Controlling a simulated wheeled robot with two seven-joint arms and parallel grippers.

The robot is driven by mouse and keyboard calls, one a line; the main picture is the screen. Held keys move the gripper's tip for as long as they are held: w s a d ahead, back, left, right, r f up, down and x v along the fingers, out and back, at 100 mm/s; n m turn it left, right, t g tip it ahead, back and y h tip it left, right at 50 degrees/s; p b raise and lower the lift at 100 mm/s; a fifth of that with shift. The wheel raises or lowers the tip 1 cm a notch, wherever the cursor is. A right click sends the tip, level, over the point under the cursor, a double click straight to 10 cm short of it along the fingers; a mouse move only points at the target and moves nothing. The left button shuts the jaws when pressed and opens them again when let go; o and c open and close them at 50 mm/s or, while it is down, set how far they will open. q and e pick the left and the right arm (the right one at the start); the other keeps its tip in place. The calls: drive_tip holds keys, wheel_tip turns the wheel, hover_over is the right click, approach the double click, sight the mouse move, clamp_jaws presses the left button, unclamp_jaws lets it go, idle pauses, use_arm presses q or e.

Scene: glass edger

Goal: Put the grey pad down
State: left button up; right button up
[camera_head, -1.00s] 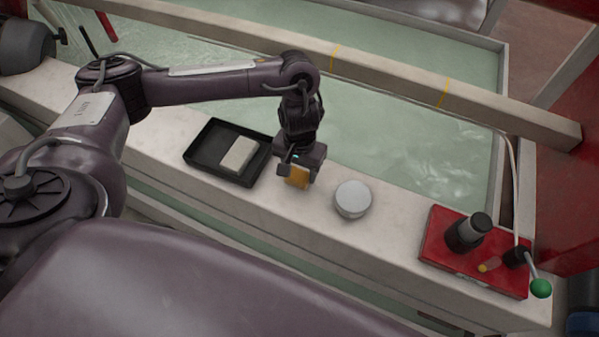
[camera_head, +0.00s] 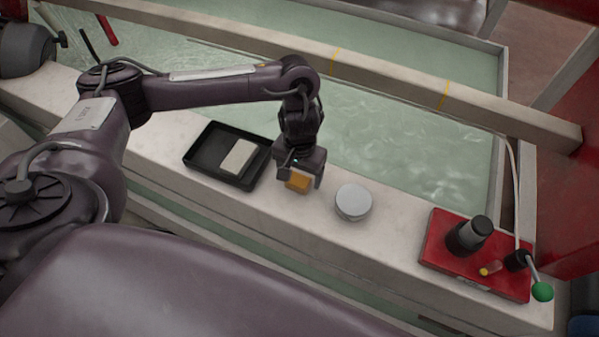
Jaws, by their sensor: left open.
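A pale grey pad (camera_head: 239,157) lies flat in a shallow black tray (camera_head: 203,172) on the white ledge, towards the tray's right side. My left gripper (camera_head: 298,184) is apart from the pad, to the right of the tray. It points down at the ledge with its jaws open, one finger on either side of an orange block (camera_head: 298,181). The gripper body hides the top of this block, and I cannot tell whether the fingers touch it. My right gripper is out of view.
A round light-grey disc-shaped container (camera_head: 353,202) stands on the ledge (camera_head: 390,228) right of the gripper. Farther right is a red box (camera_head: 440,238) with a black knob and a green-tipped lever (camera_head: 541,291). A water-filled basin (camera_head: 400,130) lies behind.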

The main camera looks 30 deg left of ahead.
sight(300, 176)
use_arm(q)
wheel_tip(300, 176, up, 6)
drive_tip(key=p, duration=0.3)
drive_tip(key=shift+r, duration=0.15)
wheel_tip(300, 176, up, 6)
drive_tip(key=p, duration=0.2)
drive_tip(key=shift+p, duration=0.35)
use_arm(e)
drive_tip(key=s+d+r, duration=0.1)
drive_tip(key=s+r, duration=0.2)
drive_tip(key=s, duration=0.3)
use_arm(q)
drive_tip(key=shift+f, duration=0.25)
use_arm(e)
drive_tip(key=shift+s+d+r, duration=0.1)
